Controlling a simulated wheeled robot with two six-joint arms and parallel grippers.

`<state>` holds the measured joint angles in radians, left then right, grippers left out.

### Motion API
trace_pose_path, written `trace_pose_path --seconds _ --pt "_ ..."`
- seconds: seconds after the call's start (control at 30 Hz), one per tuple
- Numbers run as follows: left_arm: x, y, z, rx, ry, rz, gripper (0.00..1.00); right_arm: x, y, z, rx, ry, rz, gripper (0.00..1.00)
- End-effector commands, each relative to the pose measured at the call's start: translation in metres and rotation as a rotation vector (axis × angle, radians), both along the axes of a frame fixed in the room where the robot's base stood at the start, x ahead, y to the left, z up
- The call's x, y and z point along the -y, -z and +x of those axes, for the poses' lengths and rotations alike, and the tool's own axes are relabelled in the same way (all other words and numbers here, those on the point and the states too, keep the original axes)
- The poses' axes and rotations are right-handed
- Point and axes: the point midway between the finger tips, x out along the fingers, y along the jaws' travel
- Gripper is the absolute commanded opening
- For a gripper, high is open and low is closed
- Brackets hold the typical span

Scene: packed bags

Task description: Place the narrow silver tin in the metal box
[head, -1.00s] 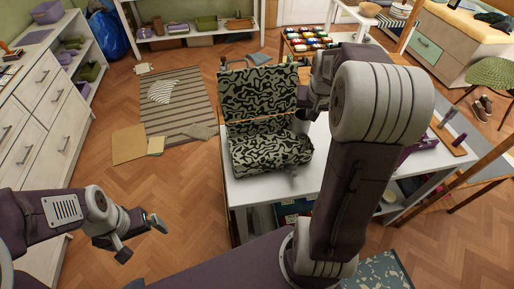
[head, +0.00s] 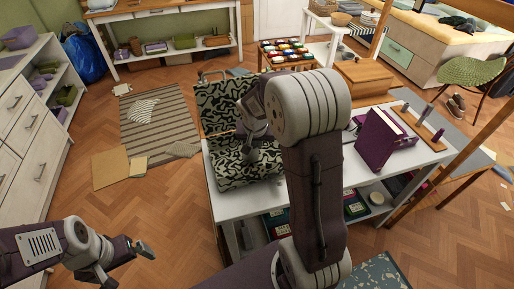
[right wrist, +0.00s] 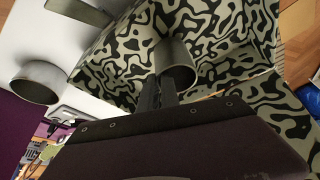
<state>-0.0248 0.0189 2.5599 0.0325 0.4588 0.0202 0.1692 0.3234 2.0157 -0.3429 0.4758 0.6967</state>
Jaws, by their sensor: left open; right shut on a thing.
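The metal box (head: 234,176), black and cream patterned, stands open on the white table, its lid (head: 213,108) raised at the back. My right gripper (head: 249,150) is over the box. In the right wrist view my fingers (right wrist: 166,90) are shut on the narrow silver tin (right wrist: 176,62), an open-ended cylinder, with the patterned box behind and around it. I cannot tell whether the tin touches the box. A wider silver tin (right wrist: 37,82) shows on the white surface, left in that view. My left gripper (head: 126,264) is open and empty above the floor, away from the table.
My right arm hides the table's middle. Several colourful items fill a rack (head: 288,54) behind. A striped rug (head: 160,125) lies on the floor at left.

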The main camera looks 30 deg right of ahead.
Motion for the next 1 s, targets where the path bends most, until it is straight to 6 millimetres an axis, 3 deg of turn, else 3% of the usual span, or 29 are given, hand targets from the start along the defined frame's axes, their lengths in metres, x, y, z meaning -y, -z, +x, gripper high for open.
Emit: trace_pose_path --seconds 0.1,0.47,0.57,0.87,1.0 --pt "0.0 0.006 0.0 0.0 0.0 0.0 1.0 0.0 0.017 0.0 -0.001 0.0 0.001 0.0" --pt "0.0 0.009 0.0 0.0 0.0 0.0 1.0 0.0 0.022 0.0 0.001 0.0 0.0 0.0" --pt "0.0 0.008 0.0 0.0 0.0 0.0 1.0 0.0 0.02 0.0 0.001 0.0 0.0 0.28" --pt "0.0 0.007 0.0 0.0 0.0 0.0 1.0 0.0 0.019 0.0 0.001 0.0 0.0 0.28" --pt "0.0 0.002 0.0 0.0 0.0 0.0 1.0 -0.001 0.007 -0.002 0.004 0.001 -0.001 0.28"
